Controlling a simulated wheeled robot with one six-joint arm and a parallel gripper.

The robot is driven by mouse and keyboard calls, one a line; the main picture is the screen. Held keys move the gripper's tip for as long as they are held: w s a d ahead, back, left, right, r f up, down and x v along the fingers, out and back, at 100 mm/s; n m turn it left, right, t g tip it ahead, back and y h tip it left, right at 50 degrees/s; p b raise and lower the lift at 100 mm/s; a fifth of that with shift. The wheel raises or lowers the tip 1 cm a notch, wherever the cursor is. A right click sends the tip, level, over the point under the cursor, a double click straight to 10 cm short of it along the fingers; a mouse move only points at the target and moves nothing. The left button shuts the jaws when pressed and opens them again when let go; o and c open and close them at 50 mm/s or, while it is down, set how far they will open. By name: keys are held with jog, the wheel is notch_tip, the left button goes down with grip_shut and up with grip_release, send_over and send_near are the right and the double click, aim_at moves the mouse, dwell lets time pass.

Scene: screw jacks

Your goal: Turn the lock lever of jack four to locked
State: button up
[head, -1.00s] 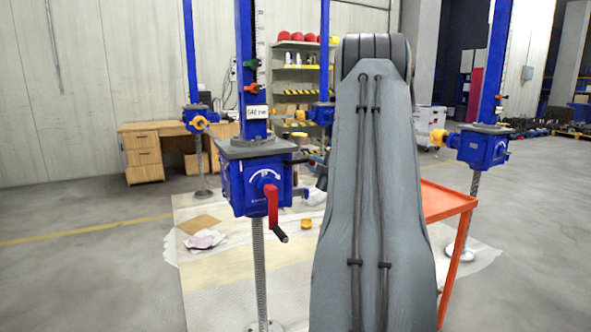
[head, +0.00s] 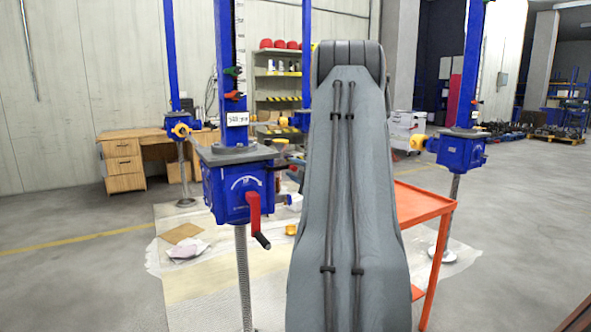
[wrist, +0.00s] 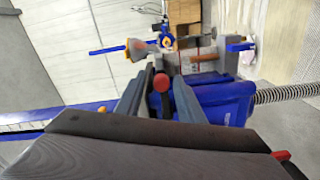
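The nearest jack (head: 238,190) stands left of my arm in the head view, with a blue gearbox, a red crank (head: 254,218) and a white label (head: 237,119) too small to read surely. In the wrist view, its blue housing (wrist: 225,105) lies to the right. A dark lever with a red knob (wrist: 161,82) sits between the two grey fingers of my gripper (wrist: 162,88). The fingers are apart, with narrow gaps seeming to show beside the knob; contact cannot be told. In the head view my arm hides most of the gripper.
Other blue jacks stand at the back left (head: 181,128) and right (head: 460,148). An orange table (head: 420,203) stands right of my arm. A wooden desk (head: 125,160) and a shelf (head: 278,85) are behind.

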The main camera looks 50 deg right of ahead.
jog(key=v, duration=0.7)
jog(key=shift+s+b, duration=0.35)
jog(key=shift+s, duration=0.05)
jog(key=shift+a, duration=0.1)
